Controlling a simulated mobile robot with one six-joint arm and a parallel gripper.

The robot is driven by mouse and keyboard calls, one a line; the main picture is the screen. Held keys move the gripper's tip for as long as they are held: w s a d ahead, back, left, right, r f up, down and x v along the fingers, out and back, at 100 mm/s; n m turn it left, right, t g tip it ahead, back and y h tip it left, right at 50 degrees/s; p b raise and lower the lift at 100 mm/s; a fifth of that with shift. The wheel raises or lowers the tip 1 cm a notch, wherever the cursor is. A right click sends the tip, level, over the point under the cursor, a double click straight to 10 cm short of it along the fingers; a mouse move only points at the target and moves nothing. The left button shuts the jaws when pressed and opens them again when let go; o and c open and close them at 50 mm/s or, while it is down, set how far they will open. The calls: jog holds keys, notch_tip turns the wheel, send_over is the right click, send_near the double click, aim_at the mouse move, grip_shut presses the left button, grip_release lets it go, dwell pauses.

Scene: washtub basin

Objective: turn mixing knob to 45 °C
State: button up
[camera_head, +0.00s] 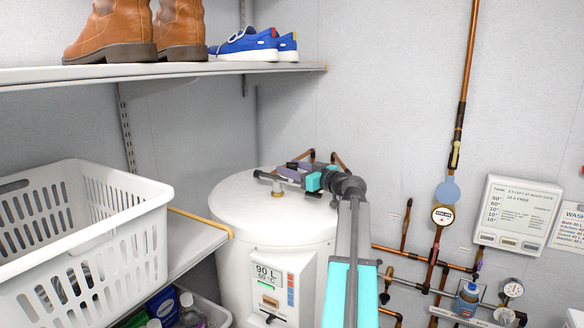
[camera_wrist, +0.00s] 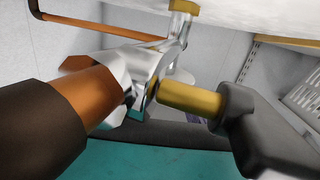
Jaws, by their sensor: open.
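My gripper (camera_head: 296,173) is at the top of the white water heater (camera_head: 268,238), among its pipes, and is open. In the wrist view the chrome valve body (camera_wrist: 145,68) is close up. A copper pipe end (camera_wrist: 88,98) with a dark sleeve meets it on the left, and a brass piece (camera_wrist: 188,96) with a black elbow (camera_wrist: 245,112) meets it on the right. I cannot clearly make out the mixing knob or its scale. A small purple part shows low behind the brass. My fingertips are not clearly seen, and I cannot tell whether they touch anything.
A shelf with boots (camera_head: 140,32) and blue shoes (camera_head: 250,45) hangs upper left. A white basket (camera_head: 85,240) is on the lower shelf. The heater display (camera_head: 267,274) reads 90 L and a blurred temperature. Copper pipes (camera_head: 462,95) and gauges line the right wall.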

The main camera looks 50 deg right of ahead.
jog(key=shift+c, duration=0.5)
jog(key=c, duration=1)
jog(key=shift+o, duration=0.2)
